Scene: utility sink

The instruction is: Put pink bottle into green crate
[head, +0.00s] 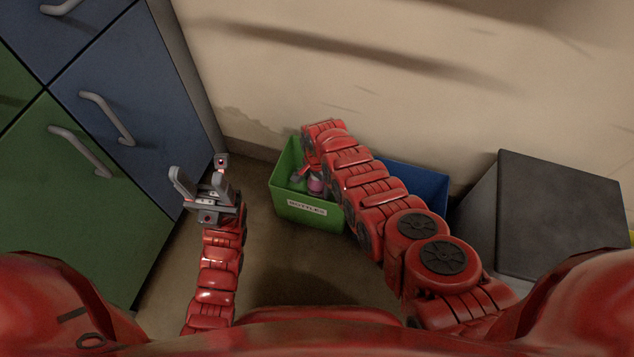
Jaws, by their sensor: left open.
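The green crate (297,212) stands on the floor by the wall, with a white label on its front. A pink bottle (315,186) shows inside it, partly covered by my right arm. My right arm reaches over the crate and its end bends down into it. The right gripper's fingers are hidden behind the arm, so I cannot tell whether they touch the bottle. My left gripper (198,178) is open and empty, raised to the left of the crate, near the cabinet.
A blue crate (419,184) stands right of the green one, partly behind my right arm. A dark-topped grey box (545,205) is at the right. Blue and green cabinet doors (125,75) with handles are at the left. Bare floor lies before the green crate.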

